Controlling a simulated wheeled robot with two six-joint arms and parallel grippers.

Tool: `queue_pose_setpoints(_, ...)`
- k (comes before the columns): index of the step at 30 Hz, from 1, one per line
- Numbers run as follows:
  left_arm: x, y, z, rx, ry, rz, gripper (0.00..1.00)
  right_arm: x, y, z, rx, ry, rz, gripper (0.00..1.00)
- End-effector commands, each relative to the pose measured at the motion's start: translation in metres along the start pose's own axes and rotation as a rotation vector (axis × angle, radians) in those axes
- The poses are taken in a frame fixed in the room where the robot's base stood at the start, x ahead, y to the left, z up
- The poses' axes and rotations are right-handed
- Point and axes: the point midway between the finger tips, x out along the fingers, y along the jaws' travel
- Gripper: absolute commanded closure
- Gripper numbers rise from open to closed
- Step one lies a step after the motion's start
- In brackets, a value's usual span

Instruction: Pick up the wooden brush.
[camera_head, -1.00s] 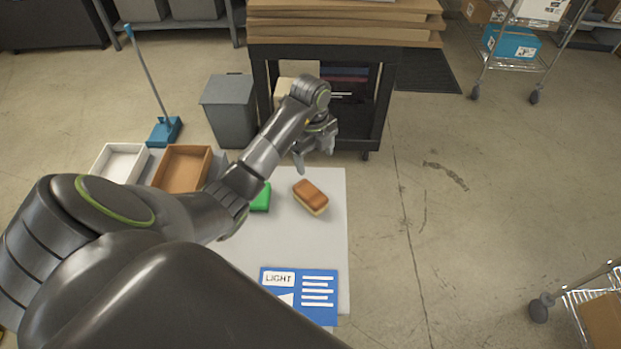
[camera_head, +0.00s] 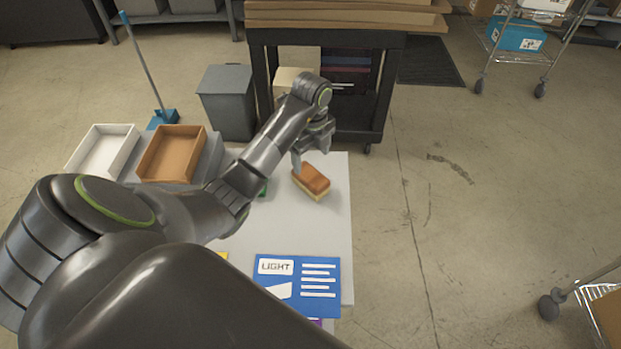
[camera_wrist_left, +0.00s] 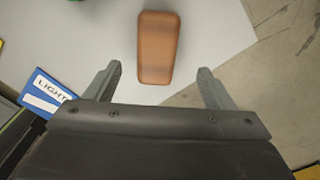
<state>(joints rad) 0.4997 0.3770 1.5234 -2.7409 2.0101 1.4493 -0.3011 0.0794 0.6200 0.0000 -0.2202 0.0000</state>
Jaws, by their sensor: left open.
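The wooden brush (camera_head: 311,182) has a brown wooden top over pale bristles and lies on the light table (camera_head: 330,228) near its right edge. In the left wrist view the brush (camera_wrist_left: 157,47) shows from above, just beyond and between my fingers. My left gripper (camera_head: 311,158) is at the far side of the brush in the head view, its fingers pointing down. The left wrist view shows the gripper (camera_wrist_left: 158,80) open and empty. Whether a finger touches the brush cannot be told. My right gripper is not in view.
A green object (camera_head: 264,189) is mostly hidden behind my left arm. A white tray (camera_head: 84,158) and a brown tray (camera_head: 197,152) stand at the left. A blue LIGHT card (camera_head: 297,284) lies in front. A black cart (camera_head: 330,42) and grey bin (camera_head: 228,103) stand behind.

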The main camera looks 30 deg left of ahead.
Motion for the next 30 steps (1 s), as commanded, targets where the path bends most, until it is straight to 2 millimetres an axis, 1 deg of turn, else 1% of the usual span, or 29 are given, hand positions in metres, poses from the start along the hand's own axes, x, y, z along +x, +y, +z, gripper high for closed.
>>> queue_pose_setpoints(1, 0.012, 0.000, 0.000, 0.000, 0.000, 0.000, 0.24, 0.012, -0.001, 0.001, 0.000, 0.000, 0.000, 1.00)
queue_pose_setpoints(6, 0.031, 0.000, 0.000, 0.000, 0.000, 0.000, 0.24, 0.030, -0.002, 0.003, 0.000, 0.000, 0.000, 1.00)
queue_pose_setpoints(9, 0.038, 0.000, 0.000, 0.000, 0.000, 0.000, 0.24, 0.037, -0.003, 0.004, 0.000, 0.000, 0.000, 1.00)
queue_pose_setpoints(14, 0.044, 0.001, -0.001, 0.000, 0.001, 0.000, 0.24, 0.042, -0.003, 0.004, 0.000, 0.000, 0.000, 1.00)
queue_pose_setpoints(17, 0.057, 0.003, -0.001, 0.000, 0.001, 0.001, 0.24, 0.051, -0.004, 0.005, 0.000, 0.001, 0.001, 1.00)
queue_pose_setpoints(20, 0.066, 0.006, -0.003, -0.001, 0.003, 0.006, 0.24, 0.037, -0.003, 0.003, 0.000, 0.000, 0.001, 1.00)
queue_pose_setpoints(21, 0.073, 0.006, -0.003, -0.001, 0.003, 0.004, 0.24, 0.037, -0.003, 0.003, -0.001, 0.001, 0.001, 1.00)
queue_pose_setpoints(24, 0.085, 0.005, -0.002, 0.000, 0.001, 0.003, 0.24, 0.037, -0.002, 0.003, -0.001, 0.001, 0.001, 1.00)
queue_pose_setpoints(27, 0.090, 0.005, -0.002, 0.001, 0.001, 0.000, 0.24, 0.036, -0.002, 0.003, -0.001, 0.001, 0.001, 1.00)
queue_pose_setpoints(30, 0.090, 0.005, -0.002, 0.001, 0.000, 0.000, 0.24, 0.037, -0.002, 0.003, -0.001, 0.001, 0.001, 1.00)
